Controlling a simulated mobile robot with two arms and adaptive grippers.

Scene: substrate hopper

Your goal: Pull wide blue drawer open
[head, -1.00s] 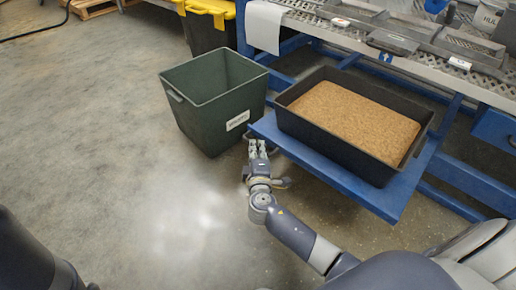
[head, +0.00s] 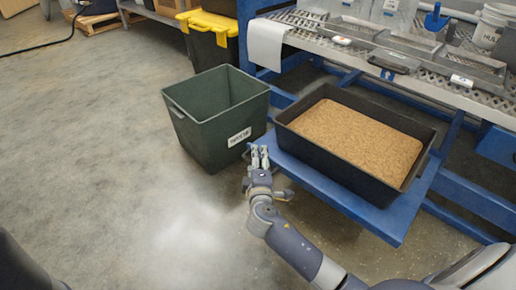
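A wide blue pull-out platform (head: 395,229) projects from under the metal bench and carries a black tray (head: 345,176) of brown granular substrate. It looks like the wide drawer, but I cannot be sure. My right gripper (head: 259,152) is at its left front corner, beside the green bin. Its fingers point away from me, close to the platform edge. Whether they touch the edge or hold anything is too small to tell. Another blue panel (head: 497,146) shows under the bench at the right edge. My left gripper is out of view.
The green bin (head: 192,118) stands on the floor just left of the platform. The metal bench (head: 445,88) with trays and tools runs along the back. A black bin with a yellow lid (head: 210,22) stands behind. The floor at left is clear.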

